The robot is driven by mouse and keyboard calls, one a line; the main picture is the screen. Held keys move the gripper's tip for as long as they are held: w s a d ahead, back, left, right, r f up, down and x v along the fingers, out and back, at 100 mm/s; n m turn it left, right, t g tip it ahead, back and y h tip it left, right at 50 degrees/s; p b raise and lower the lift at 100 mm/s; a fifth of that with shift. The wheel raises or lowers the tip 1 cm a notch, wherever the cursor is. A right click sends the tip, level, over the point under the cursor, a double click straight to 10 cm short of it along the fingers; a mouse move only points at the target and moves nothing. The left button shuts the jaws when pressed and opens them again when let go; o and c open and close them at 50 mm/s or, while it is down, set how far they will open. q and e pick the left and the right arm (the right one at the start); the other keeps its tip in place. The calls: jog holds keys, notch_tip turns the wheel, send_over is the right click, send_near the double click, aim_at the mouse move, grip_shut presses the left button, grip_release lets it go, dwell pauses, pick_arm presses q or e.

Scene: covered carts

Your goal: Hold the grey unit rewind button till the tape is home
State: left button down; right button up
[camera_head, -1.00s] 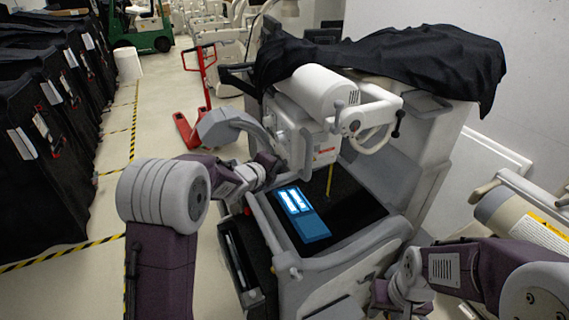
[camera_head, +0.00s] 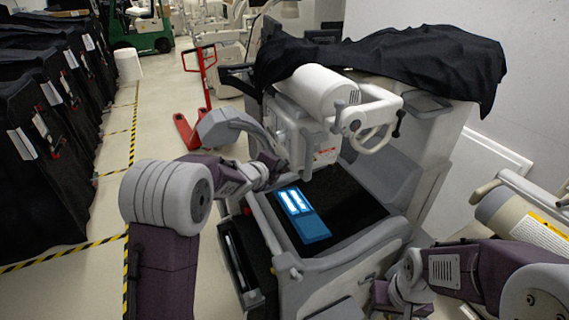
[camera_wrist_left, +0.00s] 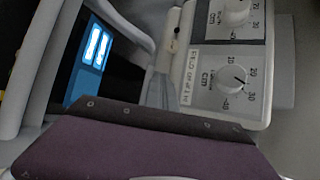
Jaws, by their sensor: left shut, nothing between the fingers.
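The grey unit (camera_head: 308,138), a light box with a red-marked label under a white cylinder, sits on the covered cart (camera_head: 425,185). My left gripper (camera_head: 277,168) is shut and empty, close against the unit's left side. I cannot tell if it touches. The rewind button cannot be made out. No yellow tape shows below the unit now.
A lit blue screen (camera_head: 299,212) lies in the cart's dark top, also in the left wrist view (camera_wrist_left: 97,48). A curved grey arm (camera_head: 235,125) stands close to my left wrist. Black-covered carts (camera_head: 45,150) line the left; a red pallet jack (camera_head: 190,128) stands behind.

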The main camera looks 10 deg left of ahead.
pick_arm(q)
jog(key=shift+s+a, duration=0.5)
jog(key=shift+a, duration=0.15)
jog(key=s+a, duration=0.2)
jog(key=a, duration=0.2)
jog(key=shift+s+a, duration=0.1)
jog(key=shift+s, duration=0.3)
